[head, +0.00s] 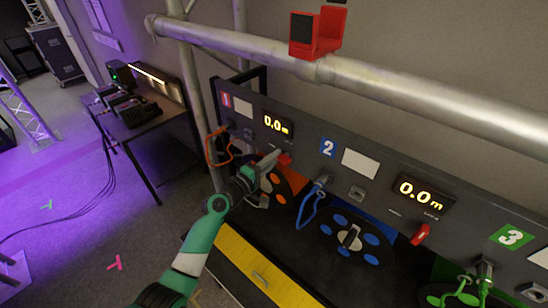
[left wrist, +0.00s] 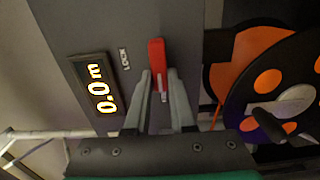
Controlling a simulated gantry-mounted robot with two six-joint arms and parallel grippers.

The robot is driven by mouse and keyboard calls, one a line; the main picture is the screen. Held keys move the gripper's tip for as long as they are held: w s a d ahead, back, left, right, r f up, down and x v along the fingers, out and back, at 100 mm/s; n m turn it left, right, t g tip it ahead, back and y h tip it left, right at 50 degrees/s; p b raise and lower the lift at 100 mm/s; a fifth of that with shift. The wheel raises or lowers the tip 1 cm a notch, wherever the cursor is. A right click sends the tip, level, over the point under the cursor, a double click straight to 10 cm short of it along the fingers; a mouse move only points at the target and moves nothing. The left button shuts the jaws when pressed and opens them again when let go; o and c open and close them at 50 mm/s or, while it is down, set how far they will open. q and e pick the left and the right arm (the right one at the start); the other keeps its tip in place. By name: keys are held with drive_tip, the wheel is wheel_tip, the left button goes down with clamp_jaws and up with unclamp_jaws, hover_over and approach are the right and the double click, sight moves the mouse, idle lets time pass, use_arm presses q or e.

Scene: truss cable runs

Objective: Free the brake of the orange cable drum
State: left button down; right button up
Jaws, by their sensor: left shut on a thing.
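The orange cable drum (head: 280,188) sits in the first bay of the dark panel, partly hidden by my left gripper. In the left wrist view its orange disc (left wrist: 268,81) is at the right, with a dark crank handle. The red brake lever (head: 285,158) is on the panel above the drum. In the left wrist view the red lever (left wrist: 157,55) stands beside the word LOCK. My left gripper (head: 272,160) is at this lever, its two fingers (left wrist: 159,85) on either side of the lever's lower part and shut on it. My right gripper is not in view.
The display (head: 277,124) above the orange drum reads 0.0 m. A blue drum (head: 345,242) with its own red lever (head: 420,234) is to the right. A pipe (head: 390,88) with a red clamp (head: 322,32) runs above the panel. A yellow drawer (head: 250,270) is below.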

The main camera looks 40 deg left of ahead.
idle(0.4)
use_arm(q)
drive_tip(key=c, duration=0.8)
unclamp_jaws()
drive_tip(key=shift+o, duration=0.2)
drive_tip(key=s+p, duration=0.1)
drive_tip(key=s, duration=1)
drive_tip(key=shift+s+d, duration=0.3)
drive_tip(key=shift+d, duration=0.15)
